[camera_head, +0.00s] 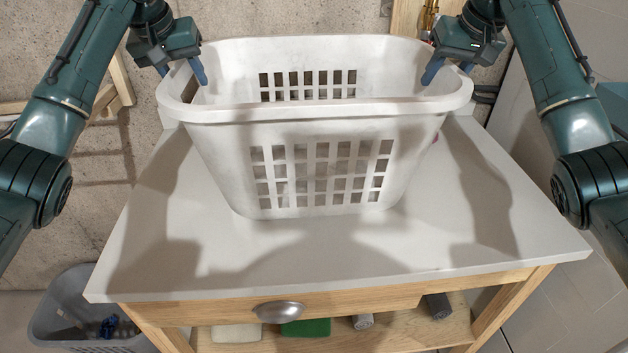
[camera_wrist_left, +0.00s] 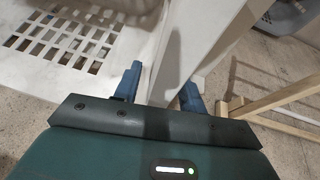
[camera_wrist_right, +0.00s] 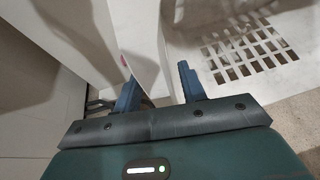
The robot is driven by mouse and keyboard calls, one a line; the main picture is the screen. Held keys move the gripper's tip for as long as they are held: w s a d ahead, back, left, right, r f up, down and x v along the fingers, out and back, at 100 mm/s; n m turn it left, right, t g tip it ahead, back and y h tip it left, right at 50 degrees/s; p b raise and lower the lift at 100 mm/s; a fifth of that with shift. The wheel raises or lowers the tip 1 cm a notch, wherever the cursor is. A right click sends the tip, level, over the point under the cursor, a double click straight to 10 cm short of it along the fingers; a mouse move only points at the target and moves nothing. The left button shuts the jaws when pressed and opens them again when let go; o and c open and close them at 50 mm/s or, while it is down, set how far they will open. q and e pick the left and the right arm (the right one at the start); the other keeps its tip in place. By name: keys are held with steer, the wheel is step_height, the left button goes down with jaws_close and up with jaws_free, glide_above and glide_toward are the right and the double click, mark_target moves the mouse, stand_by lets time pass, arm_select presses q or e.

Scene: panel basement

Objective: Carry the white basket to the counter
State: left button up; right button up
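The white basket (camera_head: 300,110), with slotted sides, stands upright on the white top of a wooden-framed counter (camera_head: 310,260), toward its back edge. It looks empty. My left gripper (camera_head: 180,72) is at the basket's left rim, one finger inside and one outside. In the left wrist view, my left gripper's blue fingers (camera_wrist_left: 160,90) are apart with the rim between them. My right gripper (camera_head: 447,70) is at the right rim in the same way, and its fingers are apart around the rim in the right wrist view (camera_wrist_right: 160,90). Firm contact with the rim is not visible.
The counter has a drawer with a metal pull (camera_head: 279,311) and a lower shelf (camera_head: 390,333) holding a green item and rolls. A grey basket (camera_head: 75,315) stands on the floor at lower left. The front of the countertop is clear. A rough wall is behind.

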steer(key=shift+r, duration=0.1)
arm_select(q)
steer(key=v, duration=1.2)
arm_select(e)
steer(key=v, duration=1.1)
steer(key=shift+s+r, duration=0.15)
steer(key=shift+r, duration=0.25)
